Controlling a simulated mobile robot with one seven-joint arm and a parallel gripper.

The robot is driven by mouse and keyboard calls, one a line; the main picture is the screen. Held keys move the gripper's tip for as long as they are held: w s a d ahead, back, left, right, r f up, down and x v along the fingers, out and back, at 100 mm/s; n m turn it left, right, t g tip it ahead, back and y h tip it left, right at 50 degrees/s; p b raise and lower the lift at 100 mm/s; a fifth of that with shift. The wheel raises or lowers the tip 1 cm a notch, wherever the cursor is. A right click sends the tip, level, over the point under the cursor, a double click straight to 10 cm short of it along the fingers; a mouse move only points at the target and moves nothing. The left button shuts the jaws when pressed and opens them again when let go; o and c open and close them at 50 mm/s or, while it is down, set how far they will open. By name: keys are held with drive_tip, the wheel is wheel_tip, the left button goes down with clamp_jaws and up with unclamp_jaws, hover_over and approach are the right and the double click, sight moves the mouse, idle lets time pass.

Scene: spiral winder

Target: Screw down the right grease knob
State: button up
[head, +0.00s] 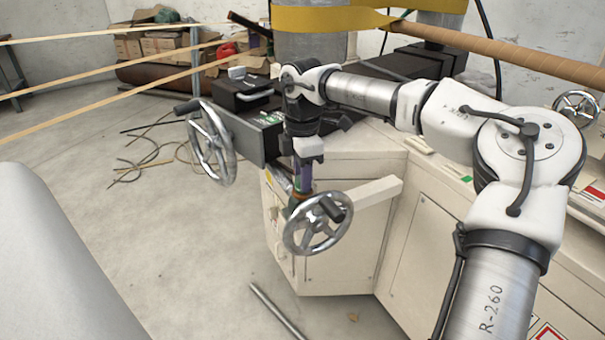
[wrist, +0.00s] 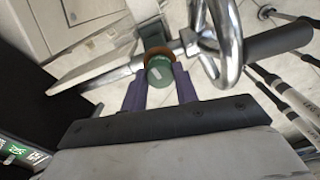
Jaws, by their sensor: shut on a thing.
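A green grease knob (wrist: 160,70) with a brown-orange ring sits on the shaft beside a chrome handwheel in the wrist view. My gripper (wrist: 161,84) has its two purple fingers closed on the green knob, one on each side. In the head view my gripper (head: 303,178) points down just above the lower handwheel (head: 318,224). The knob is mostly hidden there behind the fingers and the wheel. I cannot tell from the pictures how far it is screwed down.
A second handwheel (head: 211,143) stands to the left of my gripper, and a third (head: 576,108) at the far right. A cream machine cabinet (head: 335,240) is behind the lower wheel. The lower wheel's dark handle (wrist: 279,40) sticks out close by on the right.

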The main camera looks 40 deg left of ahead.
drive_tip(key=shift+r, duration=0.1)
drive_tip(key=o, duration=1)
drive_tip(key=shift+c, duration=0.2)
wheel_tip(320, 180, up, 14)
drive_tip(key=p, duration=0.1)
